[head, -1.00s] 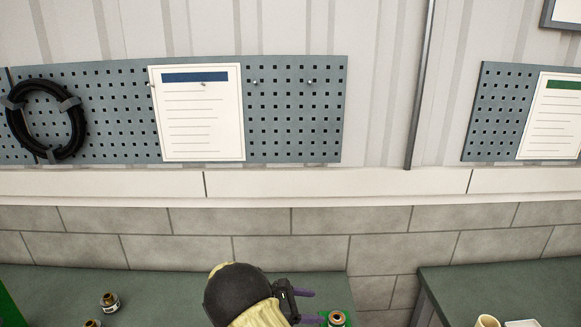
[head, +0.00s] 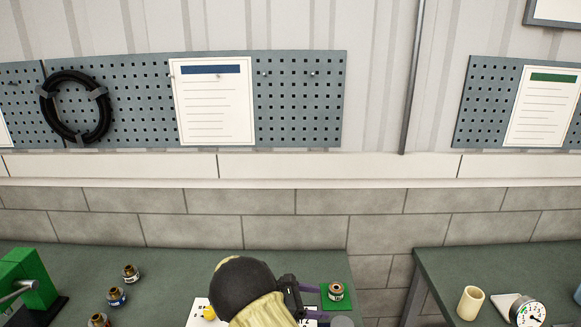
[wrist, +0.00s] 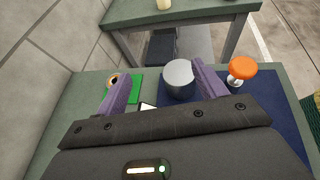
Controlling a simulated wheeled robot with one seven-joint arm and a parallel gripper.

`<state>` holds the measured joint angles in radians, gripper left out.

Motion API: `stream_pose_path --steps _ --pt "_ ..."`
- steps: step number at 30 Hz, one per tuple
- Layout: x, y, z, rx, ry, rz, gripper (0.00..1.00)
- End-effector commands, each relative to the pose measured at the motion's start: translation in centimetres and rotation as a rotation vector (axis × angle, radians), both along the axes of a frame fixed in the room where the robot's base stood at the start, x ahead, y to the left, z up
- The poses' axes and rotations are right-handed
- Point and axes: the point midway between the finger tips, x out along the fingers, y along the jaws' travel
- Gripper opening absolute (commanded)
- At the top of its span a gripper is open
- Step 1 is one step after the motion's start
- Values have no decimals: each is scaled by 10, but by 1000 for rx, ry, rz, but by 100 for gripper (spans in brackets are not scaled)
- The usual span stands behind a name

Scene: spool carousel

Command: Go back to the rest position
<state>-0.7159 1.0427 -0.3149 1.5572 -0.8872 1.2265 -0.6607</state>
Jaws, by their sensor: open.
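My gripper (head: 314,302) is in the bottom middle of the head view, over the green-grey bench (head: 165,262). Its purple fingers are apart, and nothing is seen held between them. In the wrist view my gripper (wrist: 160,76) also shows its fingers spread. A copper-and-white spool (head: 336,291) stands on a green pad (head: 327,304) just right of the fingers. A grey cylinder (wrist: 180,78) shows between the fingers in the wrist view, beyond them; I cannot tell how far below it is.
Several spools, one at the back (head: 131,273), stand on the bench's left near a green fixture (head: 22,280). A second bench (head: 450,258) on the right, across a gap, holds a cream cup (head: 470,302) and a gauge (head: 527,312).

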Motion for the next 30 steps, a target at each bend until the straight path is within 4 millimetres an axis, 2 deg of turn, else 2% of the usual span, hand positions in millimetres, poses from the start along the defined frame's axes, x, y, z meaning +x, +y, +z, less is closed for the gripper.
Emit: stream_pose_path --steps 10,17,23,30 --pt "-19 -28 -6 155 -42 -128 70" --pt "-42 -47 -10 309 -98 -263 70" --pt "-75 -63 -15 510 -197 -450 70" --pt "-124 -73 -14 777 -380 -735 70"
